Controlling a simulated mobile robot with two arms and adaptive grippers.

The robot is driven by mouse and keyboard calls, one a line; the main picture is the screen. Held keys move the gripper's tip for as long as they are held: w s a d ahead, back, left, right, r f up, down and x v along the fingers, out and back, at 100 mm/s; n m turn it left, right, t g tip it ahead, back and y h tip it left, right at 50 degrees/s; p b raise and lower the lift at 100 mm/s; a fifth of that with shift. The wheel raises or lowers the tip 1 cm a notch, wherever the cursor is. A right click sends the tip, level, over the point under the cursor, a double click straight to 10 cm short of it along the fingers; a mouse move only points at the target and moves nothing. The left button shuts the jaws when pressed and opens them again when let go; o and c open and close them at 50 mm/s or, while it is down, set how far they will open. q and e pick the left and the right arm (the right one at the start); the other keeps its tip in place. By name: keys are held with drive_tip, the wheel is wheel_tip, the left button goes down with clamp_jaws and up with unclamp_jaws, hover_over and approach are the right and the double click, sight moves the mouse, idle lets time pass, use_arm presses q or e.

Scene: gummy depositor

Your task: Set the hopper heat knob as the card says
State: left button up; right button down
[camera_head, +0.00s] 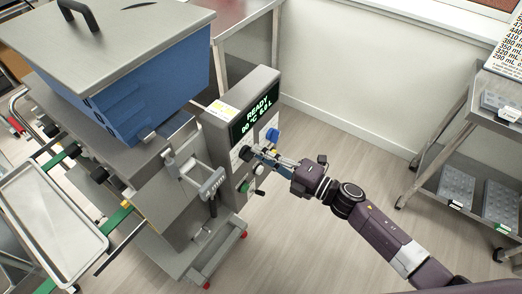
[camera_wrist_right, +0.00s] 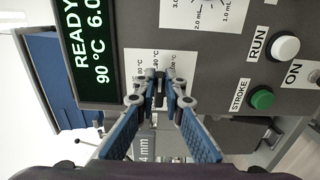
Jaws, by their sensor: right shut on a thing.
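The depositor's grey control panel (camera_head: 232,165) faces my right arm. My right gripper (camera_head: 253,152) is shut on the dark heat knob (camera_head: 245,153). In the right wrist view the fingertips (camera_wrist_right: 160,88) close around this knob (camera_wrist_right: 158,87), in front of a white dial plate (camera_wrist_right: 133,62) marked in °C. The fingers hide part of the dial, and I cannot tell the knob's exact setting. The display (camera_wrist_right: 82,45) reads READY, 90 °C; it also shows in the head view (camera_head: 255,112). My left gripper is not in view.
A blue knob (camera_head: 272,135) sits beside the gripper. The white RUN button (camera_wrist_right: 285,48) and green STROKE button (camera_wrist_right: 262,99) are close by. A blue hopper (camera_head: 165,90) stands at left, a shelf cart (camera_head: 455,150) at right. The floor between is clear.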

drive_tip(key=m, duration=0.3)
drive_tip(key=f+m+p, duration=0.1)
drive_tip(key=m, duration=0.1)
drive_tip(key=shift+m, duration=0.4)
drive_tip(key=shift+s, duration=0.1)
idle(0.3)
drive_tip(key=c, duration=2)
unclamp_jaws()
drive_tip(key=v, duration=1.2)
drive_tip(key=shift+f, duration=0.1)
